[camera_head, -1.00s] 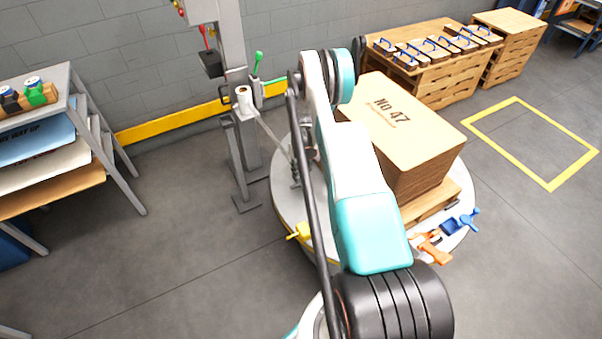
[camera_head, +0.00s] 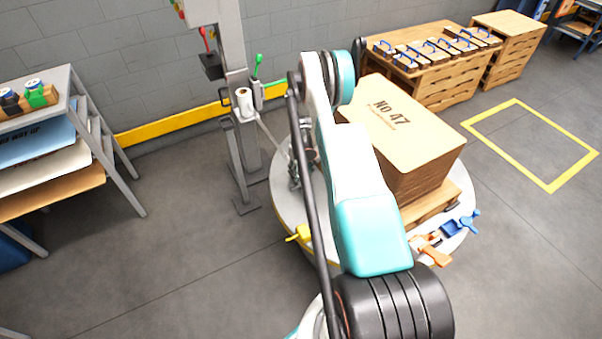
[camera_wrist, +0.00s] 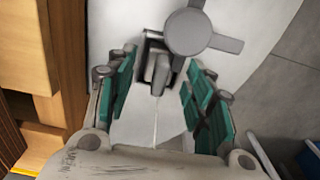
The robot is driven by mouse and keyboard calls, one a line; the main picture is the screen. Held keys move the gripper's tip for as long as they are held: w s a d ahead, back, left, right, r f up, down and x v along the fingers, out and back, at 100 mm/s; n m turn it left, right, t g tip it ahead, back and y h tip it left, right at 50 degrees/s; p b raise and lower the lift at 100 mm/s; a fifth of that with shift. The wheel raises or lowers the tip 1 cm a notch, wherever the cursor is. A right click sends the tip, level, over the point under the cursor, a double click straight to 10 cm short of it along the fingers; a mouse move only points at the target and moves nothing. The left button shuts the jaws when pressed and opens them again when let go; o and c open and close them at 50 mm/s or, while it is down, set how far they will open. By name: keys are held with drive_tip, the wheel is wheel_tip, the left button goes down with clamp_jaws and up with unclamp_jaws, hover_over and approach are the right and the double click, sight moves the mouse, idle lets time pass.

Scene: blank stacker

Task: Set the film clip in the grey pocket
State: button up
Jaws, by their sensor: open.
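My gripper (camera_wrist: 160,105) shows in the wrist view with its green-padded fingers spread apart. A small grey block in a dark frame (camera_wrist: 160,72) lies between and just beyond the fingertips, over the pale turntable; it may be the film clip, but I cannot tell. I see no clear contact with it. In the head view my gripper (camera_head: 294,175) is above the turntable's left part, partly hidden by my arm. A grey holder (camera_head: 258,95) on the post has a green handle (camera_head: 257,67) rising from it; I cannot tell whether it is the grey pocket.
A carton stack (camera_head: 405,120) stands on a pallet on the round turntable (camera_head: 318,222). Yellow (camera_head: 301,234), blue (camera_head: 460,223) and orange (camera_head: 428,247) clamps sit around its rim. A white roll (camera_head: 245,101) is on the post. A sheet rack (camera_head: 112,150) stands left; open floor lies between.

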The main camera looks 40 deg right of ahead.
sight(301, 171)
wheel_tip(301, 171, up, 11)
drive_tip(key=p, duration=0.3)
drive_tip(key=shift+r, duration=0.15)
idle(1.0)
